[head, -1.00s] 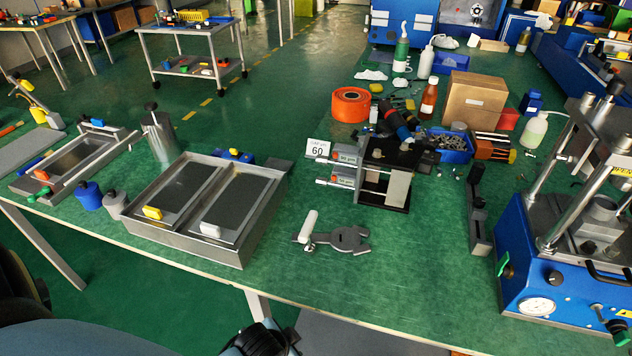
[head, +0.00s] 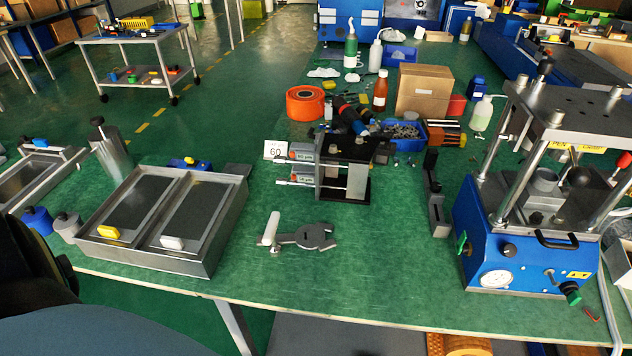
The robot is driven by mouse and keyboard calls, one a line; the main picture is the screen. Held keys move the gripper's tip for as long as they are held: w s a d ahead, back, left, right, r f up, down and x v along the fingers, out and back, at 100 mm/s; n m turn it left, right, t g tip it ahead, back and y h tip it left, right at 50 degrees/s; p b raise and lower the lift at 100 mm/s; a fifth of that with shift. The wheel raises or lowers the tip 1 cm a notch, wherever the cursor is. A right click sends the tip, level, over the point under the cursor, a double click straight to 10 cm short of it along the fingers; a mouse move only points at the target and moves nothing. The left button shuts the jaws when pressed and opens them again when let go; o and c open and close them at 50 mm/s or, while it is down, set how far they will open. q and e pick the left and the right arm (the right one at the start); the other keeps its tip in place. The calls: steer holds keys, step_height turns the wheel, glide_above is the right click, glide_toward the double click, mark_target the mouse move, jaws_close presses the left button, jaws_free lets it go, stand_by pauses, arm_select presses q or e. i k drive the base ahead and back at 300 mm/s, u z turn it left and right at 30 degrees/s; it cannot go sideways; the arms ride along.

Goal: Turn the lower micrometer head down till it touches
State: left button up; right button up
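A small dark fixture with a black base (head: 343,197) stands on the green bench mat near the middle of the head view. Two grey digital micrometer heads lie horizontally on its left side. The upper micrometer head (head: 301,149) sits above the lower micrometer head (head: 302,172), whose thin bar extends left. Whether the lower one touches anything inside the fixture is too small to tell. A white card (head: 275,150) reading 60 stands behind them at left. Neither of my grippers shows; a dark part of my arm is at the left edge.
A grey wrench-like tool with a white handle (head: 270,230) lies in front of the fixture. A metal double tray (head: 205,258) stands left, a blue press (head: 520,245) right. An orange tape roll (head: 305,103) and cardboard box (head: 424,92) are behind.

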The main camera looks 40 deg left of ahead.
mark_target(280, 180)
steer(key=z, duration=2)
steer(key=k, duration=1.45)
steer(key=u, duration=2.35)
